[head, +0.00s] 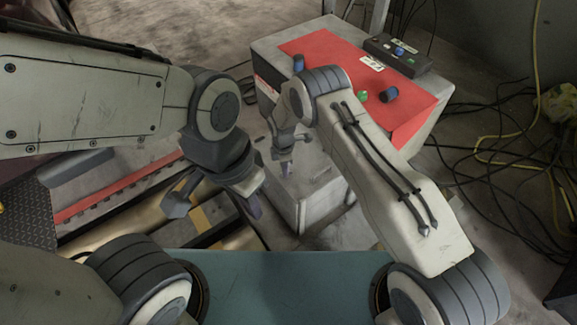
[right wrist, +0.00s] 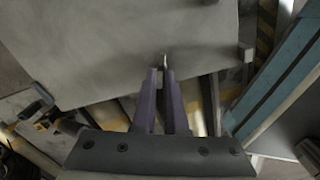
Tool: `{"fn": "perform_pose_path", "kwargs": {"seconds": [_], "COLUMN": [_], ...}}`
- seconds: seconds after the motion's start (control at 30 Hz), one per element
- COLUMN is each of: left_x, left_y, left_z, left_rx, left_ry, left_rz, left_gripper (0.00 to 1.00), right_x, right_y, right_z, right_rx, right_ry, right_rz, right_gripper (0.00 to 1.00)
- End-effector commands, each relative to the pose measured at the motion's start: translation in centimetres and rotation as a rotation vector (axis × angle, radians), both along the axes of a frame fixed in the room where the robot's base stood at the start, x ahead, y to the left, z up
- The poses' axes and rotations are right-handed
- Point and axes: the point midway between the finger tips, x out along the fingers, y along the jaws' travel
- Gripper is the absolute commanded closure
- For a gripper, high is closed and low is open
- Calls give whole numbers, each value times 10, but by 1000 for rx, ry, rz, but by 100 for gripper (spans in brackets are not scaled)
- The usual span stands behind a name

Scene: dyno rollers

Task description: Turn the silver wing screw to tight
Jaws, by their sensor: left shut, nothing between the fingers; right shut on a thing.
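The silver wing screw (right wrist: 165,61) shows as a thin upright sliver between my right fingertips in the right wrist view. It stands against a plain grey surface (right wrist: 120,50). My right gripper (right wrist: 163,72) is shut on it; the fingers hide most of its shape, so I cannot tell its turn angle. In the head view my right gripper (head: 286,170) points down at the low grey box, and the screw cannot be made out there. My left gripper (head: 254,208) is shut and empty, lower and to the left, over the floor-level rails.
A cabinet with a red top (head: 320,48) carries blue knobs (head: 389,94), a green button (head: 363,96) and a black control box (head: 397,54). Cables (head: 490,170) lie on the floor at right.

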Motion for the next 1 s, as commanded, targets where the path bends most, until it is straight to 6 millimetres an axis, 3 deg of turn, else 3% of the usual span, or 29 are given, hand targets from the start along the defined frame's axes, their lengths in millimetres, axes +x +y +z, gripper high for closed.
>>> {"fn": "perform_pose_path", "kwargs": {"seconds": [1.0], "left_x": [-4], "left_y": [3], "left_z": [-3], "left_rx": [7], "left_ry": [10], "left_rz": [0], "left_gripper": [100], "right_x": [2], "right_y": [-4], "right_z": [-1], "right_rx": [-5], "right_ry": [7], "right_rz": [-944], "right_gripper": [100]}}
